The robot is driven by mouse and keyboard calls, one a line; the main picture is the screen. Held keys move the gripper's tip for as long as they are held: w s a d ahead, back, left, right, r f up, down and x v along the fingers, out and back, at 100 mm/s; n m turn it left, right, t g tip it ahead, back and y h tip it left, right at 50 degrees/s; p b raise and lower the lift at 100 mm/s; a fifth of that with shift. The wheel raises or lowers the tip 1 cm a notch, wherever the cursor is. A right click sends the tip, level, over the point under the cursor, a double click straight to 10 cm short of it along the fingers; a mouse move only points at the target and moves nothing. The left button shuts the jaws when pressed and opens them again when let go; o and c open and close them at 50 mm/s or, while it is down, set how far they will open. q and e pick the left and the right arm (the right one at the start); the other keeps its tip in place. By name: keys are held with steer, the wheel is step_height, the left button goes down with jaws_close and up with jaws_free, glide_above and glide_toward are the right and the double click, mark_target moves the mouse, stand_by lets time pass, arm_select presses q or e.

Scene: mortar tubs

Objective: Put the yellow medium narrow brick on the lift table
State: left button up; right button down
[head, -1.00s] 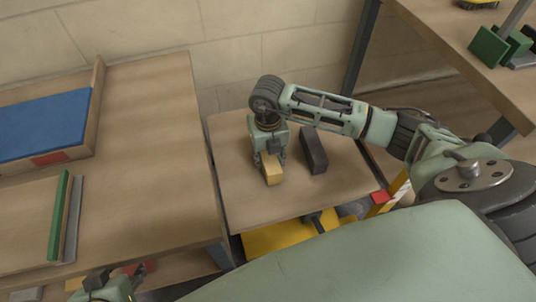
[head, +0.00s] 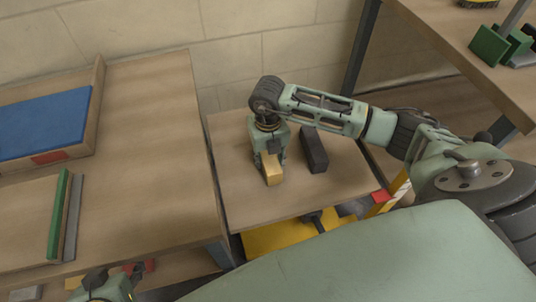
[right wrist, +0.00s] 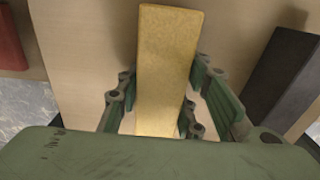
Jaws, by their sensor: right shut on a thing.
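The yellow medium narrow brick (head: 273,173) is at the lift table (head: 320,197), the small wooden-topped table with yellow parts below. My right gripper (head: 269,156) points down and is shut on the brick. In the right wrist view the yellow brick (right wrist: 168,65) lies between the two fingers of my right gripper (right wrist: 163,92). I cannot tell whether the brick rests on the top or hangs just above it. My left gripper (head: 106,287) shows only partly at the bottom left edge; its fingers are not clear.
A black brick (head: 314,150) lies on the lift table, right of the yellow one and apart from it. A larger wooden table (head: 165,150) with a blue panel (head: 42,126) stands left. Another table (head: 455,30) stands at upper right. The lift table's front is clear.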

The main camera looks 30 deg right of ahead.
steer(key=c, duration=1.1)
jaws_free()
